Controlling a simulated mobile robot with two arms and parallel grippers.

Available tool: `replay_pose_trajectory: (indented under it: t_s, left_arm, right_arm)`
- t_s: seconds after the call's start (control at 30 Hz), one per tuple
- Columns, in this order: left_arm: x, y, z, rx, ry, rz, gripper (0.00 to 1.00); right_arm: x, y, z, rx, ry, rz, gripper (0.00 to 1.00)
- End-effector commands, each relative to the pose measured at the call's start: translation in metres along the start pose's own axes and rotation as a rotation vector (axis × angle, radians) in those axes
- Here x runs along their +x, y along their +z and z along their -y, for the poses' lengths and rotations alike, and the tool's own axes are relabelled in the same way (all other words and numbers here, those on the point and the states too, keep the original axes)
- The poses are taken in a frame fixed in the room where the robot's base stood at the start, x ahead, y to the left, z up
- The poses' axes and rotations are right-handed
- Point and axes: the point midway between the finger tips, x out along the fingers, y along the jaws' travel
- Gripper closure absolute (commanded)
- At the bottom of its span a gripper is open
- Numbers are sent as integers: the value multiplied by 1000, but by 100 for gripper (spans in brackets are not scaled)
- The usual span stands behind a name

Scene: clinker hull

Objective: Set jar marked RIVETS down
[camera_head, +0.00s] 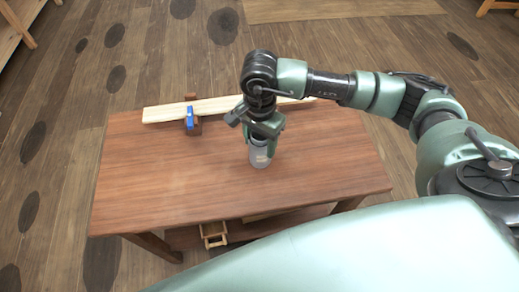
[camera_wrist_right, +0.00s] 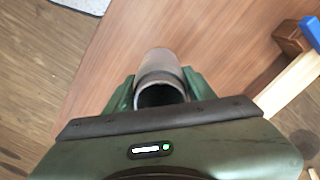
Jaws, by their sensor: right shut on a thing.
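The jar (camera_head: 259,158) is a grey, translucent cylinder with a pale label patch low on its side; I cannot read the lettering. My right gripper (camera_head: 263,133) is shut on the jar's upper part from above. In the right wrist view the jar (camera_wrist_right: 158,70) sits between the two green fingers (camera_wrist_right: 160,90), with its dark open mouth toward the camera. The jar is over the wooden table (camera_head: 160,180), and I cannot tell whether its base touches the top. My left gripper is not in view.
A long pale plank (camera_head: 225,106) lies along the table's back edge, with a blue clamp (camera_head: 190,117) and brown block by it. A small wooden crate (camera_head: 214,235) is below the front edge. The table's left and front areas are clear.

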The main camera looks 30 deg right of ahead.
Motion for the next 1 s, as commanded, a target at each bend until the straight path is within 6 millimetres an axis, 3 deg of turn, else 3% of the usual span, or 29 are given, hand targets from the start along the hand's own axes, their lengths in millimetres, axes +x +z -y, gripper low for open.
replay_pose_trajectory:
  t_s: [0.17,0.43,0.83,0.87,0.9,1.0]
  left_arm:
    - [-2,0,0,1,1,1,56]
    - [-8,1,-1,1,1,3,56]
    - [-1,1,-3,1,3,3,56]
    - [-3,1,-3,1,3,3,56]
    - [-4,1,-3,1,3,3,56]
    - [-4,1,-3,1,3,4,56]
  right_arm:
    - [11,0,1,1,-1,0,91]
    - [47,0,0,1,0,1,91]
    - [54,0,1,0,-3,0,91]
    - [52,0,1,0,-2,0,37]
    - [52,0,0,0,-2,0,26]
    - [52,0,0,0,-1,0,24]
